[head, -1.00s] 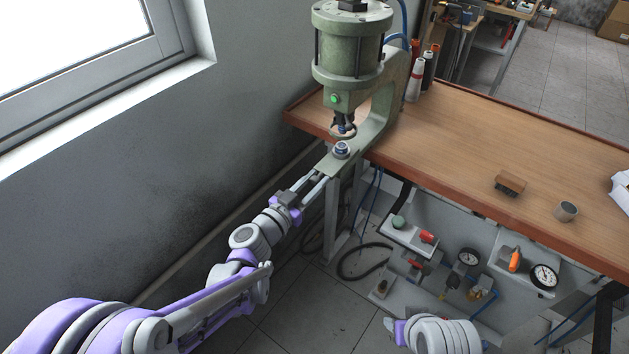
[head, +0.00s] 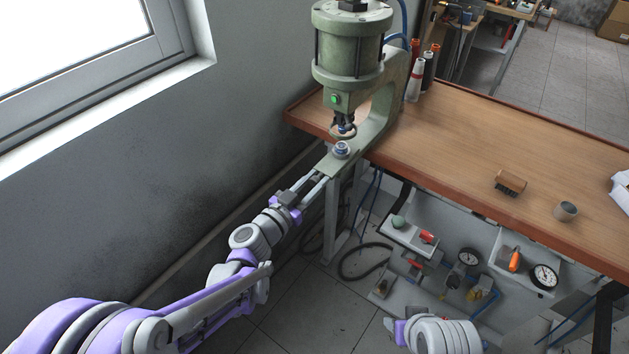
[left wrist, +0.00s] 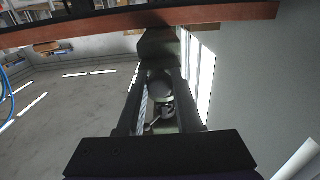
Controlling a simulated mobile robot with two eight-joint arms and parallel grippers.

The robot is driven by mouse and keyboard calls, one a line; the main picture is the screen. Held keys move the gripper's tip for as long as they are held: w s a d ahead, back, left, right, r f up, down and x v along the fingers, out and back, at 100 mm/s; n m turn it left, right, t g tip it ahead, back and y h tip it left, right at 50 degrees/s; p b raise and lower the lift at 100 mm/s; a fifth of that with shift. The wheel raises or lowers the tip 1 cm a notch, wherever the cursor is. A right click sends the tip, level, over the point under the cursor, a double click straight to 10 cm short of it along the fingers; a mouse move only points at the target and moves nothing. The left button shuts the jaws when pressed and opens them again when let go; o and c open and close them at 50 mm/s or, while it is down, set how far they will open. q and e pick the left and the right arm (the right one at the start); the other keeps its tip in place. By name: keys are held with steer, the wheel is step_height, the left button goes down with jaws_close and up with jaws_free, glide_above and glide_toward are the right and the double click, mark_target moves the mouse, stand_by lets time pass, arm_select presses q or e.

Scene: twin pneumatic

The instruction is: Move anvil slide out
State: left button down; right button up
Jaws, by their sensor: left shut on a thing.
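The green pneumatic press (head: 350,60) stands at the table's left end, with a round ram tip (head: 342,131) above its anvil. The anvil (head: 341,149) is a small round metal piece with a blue ring, on a flat green slide (head: 346,163) that sticks out past the table edge. My left gripper (head: 322,182) reaches up from lower left, its two long fingers shut on the front end of the slide. The left wrist view shows the fingers (left wrist: 160,95) and the dark green slide (left wrist: 158,48) between their far ends. My right gripper (head: 394,328) is low in the picture, its fingers unclear.
The wooden table (head: 460,140) carries a brush (head: 510,183), a grey cup (head: 566,211) and several bottles (head: 418,78) behind the press. Gauges and fittings sit on a lower panel (head: 455,235). A grey wall (head: 120,200) runs along the left. Floor is open below my left arm.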

arm_select(q)
steer(key=v, duration=1.2)
steer(key=shift+s+a, duration=0.2)
steer(key=shift+s, duration=0.05)
steer(key=c, duration=0.6)
jaws_free()
steer(key=v, duration=1)
steer(key=shift+s+a, duration=0.25)
steer(key=shift+s, duration=0.1)
